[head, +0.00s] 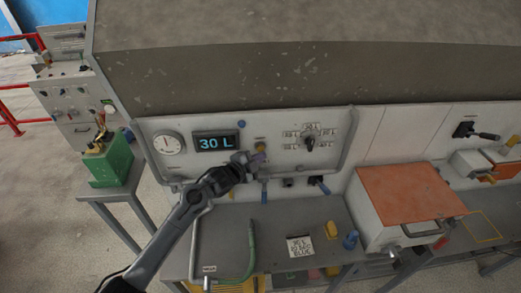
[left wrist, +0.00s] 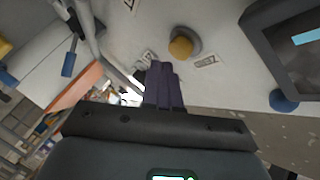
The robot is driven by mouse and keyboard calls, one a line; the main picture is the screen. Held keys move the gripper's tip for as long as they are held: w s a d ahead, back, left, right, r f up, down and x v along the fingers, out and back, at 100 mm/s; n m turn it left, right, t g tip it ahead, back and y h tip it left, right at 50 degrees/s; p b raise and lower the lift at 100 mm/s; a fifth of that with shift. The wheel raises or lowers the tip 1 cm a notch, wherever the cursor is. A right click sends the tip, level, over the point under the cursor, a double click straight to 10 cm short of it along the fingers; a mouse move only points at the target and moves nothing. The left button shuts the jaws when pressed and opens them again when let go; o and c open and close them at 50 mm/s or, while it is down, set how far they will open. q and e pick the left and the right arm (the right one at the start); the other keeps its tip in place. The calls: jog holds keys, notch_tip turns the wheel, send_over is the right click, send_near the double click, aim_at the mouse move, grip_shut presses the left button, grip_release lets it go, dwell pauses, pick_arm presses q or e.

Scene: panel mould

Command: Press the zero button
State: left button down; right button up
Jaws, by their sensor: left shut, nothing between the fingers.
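The panel (head: 190,127) carries a display (head: 216,143) reading 30 L, a blue button (head: 241,124) and a yellow button (head: 260,146). Their small labels are too blurred to read, so I cannot tell which is marked zero. My left gripper (head: 258,161) is shut and empty, in front of the panel just below the yellow button. In the left wrist view, its closed fingers (left wrist: 161,72) point towards the yellow button (left wrist: 181,47), with a visible gap in the picture. The blue button (left wrist: 284,100) is further right, beside the display frame (left wrist: 262,35). My right gripper is not in view.
A round gauge (head: 168,144) and a rotary selector (head: 310,143) flank the buttons. Blue-handled levers (head: 319,184) stick out below. A grey rail frames the panel. An orange-lidded box (head: 405,193) and a green hose (head: 251,250) are on the bench.

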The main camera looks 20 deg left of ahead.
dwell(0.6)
pick_arm(q)
jog(key=shift+w+a, duration=0.1)
jog(key=shift+w, duration=0.1)
jog(key=shift+w+a, duration=0.1)
jog(key=shift+w, duration=0.1)
dwell(0.4)
jog(key=shift+w+a+b, duration=0.2)
jog(key=shift+w+b, duration=0.2)
jog(key=shift+b, duration=0.1)
dwell(0.4)
jog(key=shift+s, duration=0.1)
dwell(0.4)
jog(key=shift+s+d+p, duration=0.4)
jog(key=shift+s+p, duration=0.3)
jog(key=shift+p, duration=0.05)
